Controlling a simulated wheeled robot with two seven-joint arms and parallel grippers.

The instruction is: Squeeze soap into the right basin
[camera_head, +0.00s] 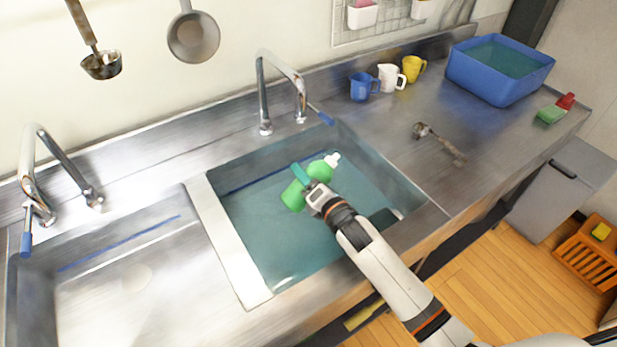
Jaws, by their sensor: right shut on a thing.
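The right basin (250,235) is a steel sink holding bluish water. My right gripper (306,180) is over this basin, shut on a green soap bottle (293,196) with a white cap (332,160). The bottle is tilted on its side, its cap toward the upper right. The gripper covers the middle of the bottle. Whether soap is coming out cannot be told. My left gripper is not in view.
The left basin (125,280) is empty. Two faucets (277,90) stand behind the basins. Blue, white and yellow mugs (390,77), a ladle (440,142), a blue tub (485,75) and a green sponge (550,115) are on the right counter. A dark object lies near the right basin's front right corner.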

